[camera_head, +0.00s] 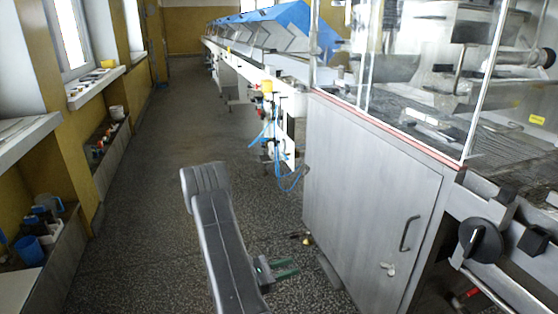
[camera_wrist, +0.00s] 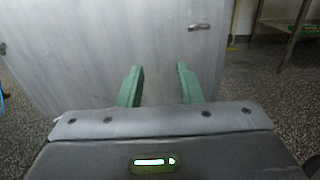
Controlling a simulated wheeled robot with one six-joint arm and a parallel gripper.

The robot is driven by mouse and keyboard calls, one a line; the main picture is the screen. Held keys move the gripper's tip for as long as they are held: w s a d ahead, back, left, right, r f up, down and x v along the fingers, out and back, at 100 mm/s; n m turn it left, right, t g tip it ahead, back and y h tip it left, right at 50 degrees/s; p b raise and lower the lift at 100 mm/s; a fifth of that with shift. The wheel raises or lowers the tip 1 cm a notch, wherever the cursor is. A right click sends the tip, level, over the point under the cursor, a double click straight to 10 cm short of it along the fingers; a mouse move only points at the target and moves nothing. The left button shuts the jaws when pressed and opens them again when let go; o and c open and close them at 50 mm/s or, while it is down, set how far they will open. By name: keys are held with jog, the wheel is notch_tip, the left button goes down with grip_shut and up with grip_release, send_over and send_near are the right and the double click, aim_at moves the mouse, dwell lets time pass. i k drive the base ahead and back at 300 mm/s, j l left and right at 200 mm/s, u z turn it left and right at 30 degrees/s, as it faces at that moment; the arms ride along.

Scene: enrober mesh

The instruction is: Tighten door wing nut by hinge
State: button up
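The grey metal door (camera_head: 365,190) of the machine is at the right in the head view. It carries a dark bar handle (camera_head: 411,233) and, below and left of it, a small pale metal fitting (camera_head: 388,268) that looks like a wing nut or latch. My gripper (camera_head: 288,268) is low in front of the door's left part, apart from the fitting. In the wrist view its green fingers (camera_wrist: 159,68) are spread, with nothing between them. The door (camera_wrist: 90,60) fills the background there, with a small metal fitting (camera_wrist: 199,27) beyond the fingers. I cannot tell which fitting this is.
Clear panels (camera_head: 400,80) stand above the cabinet. A black round knob (camera_head: 480,241) is at its right. Blue hoses (camera_head: 290,178) hang left of the door. Bins and a blue cup (camera_head: 28,249) stand along the left wall.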

aim_at(306, 166)
jog(key=i+j, duration=0.25)
jog(key=i, duration=0.3)
jog(key=i+j, duration=0.25)
jog(key=i, duration=0.25)
jog(key=i+j, duration=0.2)
jog(key=i, duration=0.35)
jog(key=i+l+z, duration=0.1)
jog(key=i+l, duration=0.3)
jog(key=i, duration=0.05)
